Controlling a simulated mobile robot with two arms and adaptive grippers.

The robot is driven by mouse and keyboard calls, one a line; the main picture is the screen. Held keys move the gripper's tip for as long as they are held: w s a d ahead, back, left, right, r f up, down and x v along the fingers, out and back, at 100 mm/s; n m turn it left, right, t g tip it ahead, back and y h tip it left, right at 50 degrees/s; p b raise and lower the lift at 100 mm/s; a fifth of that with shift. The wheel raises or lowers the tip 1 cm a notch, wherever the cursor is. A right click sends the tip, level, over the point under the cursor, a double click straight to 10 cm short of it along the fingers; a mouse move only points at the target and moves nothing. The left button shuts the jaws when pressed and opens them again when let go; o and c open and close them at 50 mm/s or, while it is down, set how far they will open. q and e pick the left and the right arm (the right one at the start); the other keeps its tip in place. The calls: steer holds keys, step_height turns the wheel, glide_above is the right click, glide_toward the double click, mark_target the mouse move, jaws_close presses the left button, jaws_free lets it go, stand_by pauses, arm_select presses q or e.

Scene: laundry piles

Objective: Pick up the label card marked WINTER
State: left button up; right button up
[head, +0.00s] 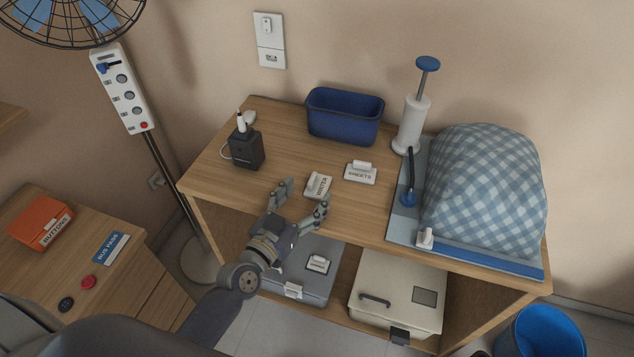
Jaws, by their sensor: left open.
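The label card marked WINTER (318,186) is a small white card with a clip-like top. It lies on the wooden table near its front edge, left of a similar card marked SHEETS (361,173). My left gripper (305,200) is open at the table's front edge, its fingers pointing toward the back. The WINTER card lies close to the two fingertips, roughly between and just beyond them. I cannot tell whether a finger touches it. My right gripper is not in view.
A dark charger block (246,148) stands left on the table (290,142). A blue bin (344,116) is behind the cards. A white pump (412,122) and checked bundle (488,190) stand right. A grey case (302,275) and cream box (400,300) sit below.

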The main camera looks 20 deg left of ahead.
mark_target(317, 185)
arm_select(q)
steer(key=shift+a+x, duration=0.15)
steer(key=shift+x, duration=1.5)
steer(key=shift+a+x, duration=0.15)
steer(key=shift+x, duration=1.5)
steer(key=shift+c, duration=0.6)
steer(key=c, duration=0.9)
